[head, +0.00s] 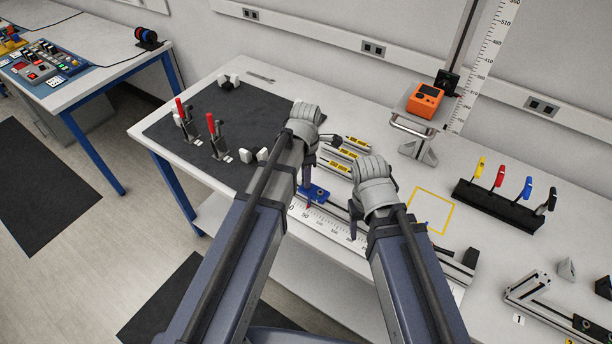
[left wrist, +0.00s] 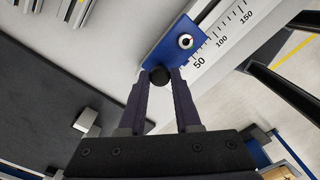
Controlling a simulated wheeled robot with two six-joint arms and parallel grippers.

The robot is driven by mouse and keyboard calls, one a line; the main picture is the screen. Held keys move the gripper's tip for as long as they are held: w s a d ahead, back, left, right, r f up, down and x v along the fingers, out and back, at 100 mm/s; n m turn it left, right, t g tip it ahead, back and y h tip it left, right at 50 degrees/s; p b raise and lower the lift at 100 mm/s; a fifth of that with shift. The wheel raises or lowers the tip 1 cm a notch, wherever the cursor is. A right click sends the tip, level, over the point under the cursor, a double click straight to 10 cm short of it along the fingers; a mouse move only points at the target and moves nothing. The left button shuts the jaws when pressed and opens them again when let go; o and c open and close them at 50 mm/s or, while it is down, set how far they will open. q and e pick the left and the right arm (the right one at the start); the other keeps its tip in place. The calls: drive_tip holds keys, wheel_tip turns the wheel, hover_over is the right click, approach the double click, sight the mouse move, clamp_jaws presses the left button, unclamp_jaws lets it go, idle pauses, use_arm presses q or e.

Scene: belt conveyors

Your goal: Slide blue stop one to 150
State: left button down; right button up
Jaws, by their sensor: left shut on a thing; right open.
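The blue stop (head: 317,194) sits on the scaled rail (head: 331,226) near its left end, close to the 50 mark. In the left wrist view, the blue stop (left wrist: 174,45) is a blue block with a round metal fastener and a black knob (left wrist: 159,75). My left gripper (head: 307,186) is at the stop, and its fingers (left wrist: 159,84) are closed on the black knob. My right gripper (head: 356,222) hangs over the rail to the right, open; its arm hides part of the rail. The 150 mark shows further along the scale.
A dark mat with red-handled clamps (head: 213,130) lies to the left. Yellow-labelled bars (head: 345,153) lie behind the rail. A yellow square outline (head: 431,207) and a black rack of coloured handles (head: 497,205) are to the right. An orange device (head: 425,99) stands at the back.

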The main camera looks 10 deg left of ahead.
idle(0.7)
use_arm(q)
drive_tip(key=s+d, duration=0.1)
drive_tip(key=d, duration=0.2)
drive_tip(key=s+d, duration=0.1)
drive_tip(key=d, duration=0.2)
drive_tip(key=s+d, duration=0.2)
drive_tip(key=d, duration=0.2)
drive_tip(key=shift+s+d, duration=0.1)
drive_tip(key=c, duration=0.6)
unclamp_jaws()
wheel_tip(320, 180, up, 8)
drive_tip(key=p, duration=0.7)
drive_tip(key=shift+f+p, duration=0.1)
drive_tip(key=shift+p, duration=0.3)
